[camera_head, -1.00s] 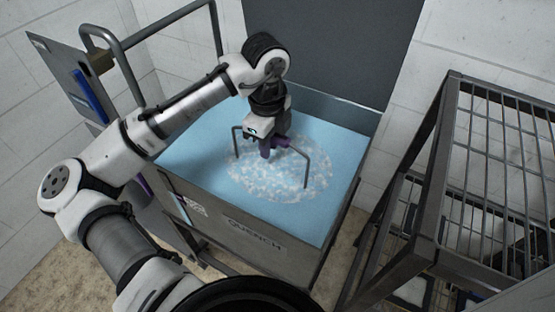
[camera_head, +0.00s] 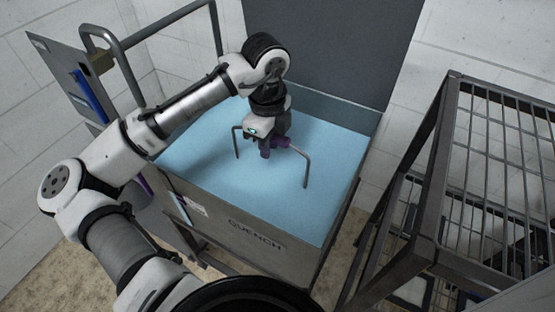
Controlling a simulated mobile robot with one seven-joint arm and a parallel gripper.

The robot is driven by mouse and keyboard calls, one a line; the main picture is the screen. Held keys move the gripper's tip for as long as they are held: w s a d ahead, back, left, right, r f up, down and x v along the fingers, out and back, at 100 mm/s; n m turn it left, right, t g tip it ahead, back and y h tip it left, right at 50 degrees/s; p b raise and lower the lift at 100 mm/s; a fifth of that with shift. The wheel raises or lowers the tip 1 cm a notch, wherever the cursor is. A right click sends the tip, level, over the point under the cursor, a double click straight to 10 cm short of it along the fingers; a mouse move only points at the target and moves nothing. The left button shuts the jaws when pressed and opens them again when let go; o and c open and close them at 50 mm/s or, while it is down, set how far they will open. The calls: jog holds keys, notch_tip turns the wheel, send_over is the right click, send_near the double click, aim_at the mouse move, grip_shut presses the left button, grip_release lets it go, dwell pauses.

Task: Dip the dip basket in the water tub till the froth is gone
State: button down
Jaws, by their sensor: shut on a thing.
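The water tub (camera_head: 256,231), marked QUENCH, stands in the middle of the view, full of light blue water (camera_head: 215,170). The water surface is plain, with no froth on it. My gripper (camera_head: 268,150) is just above the water, shut on the purple grip of the dip basket's handle (camera_head: 304,166). The handle's two grey legs go down into the water at left and right. The basket itself is hidden under the water.
A dark metal wire-shelf rack (camera_head: 433,170) stands close to the right of the tub. A grey panel (camera_head: 335,50) rises behind the tub. A bent grey rail (camera_head: 120,60) and an upright panel with a blue strip (camera_head: 85,90) are at the left.

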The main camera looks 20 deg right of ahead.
jog(key=shift+r, duration=0.2)
notch_tip(320, 180, up, 22)
jog(key=p, duration=2)
jog(key=shift+p, duration=0.3)
jog(key=shift+f, duration=0.15)
dwell(0.8)
notch_tip(320, 180, up, 12)
jog(key=p, duration=0.1)
dwell(1.0)
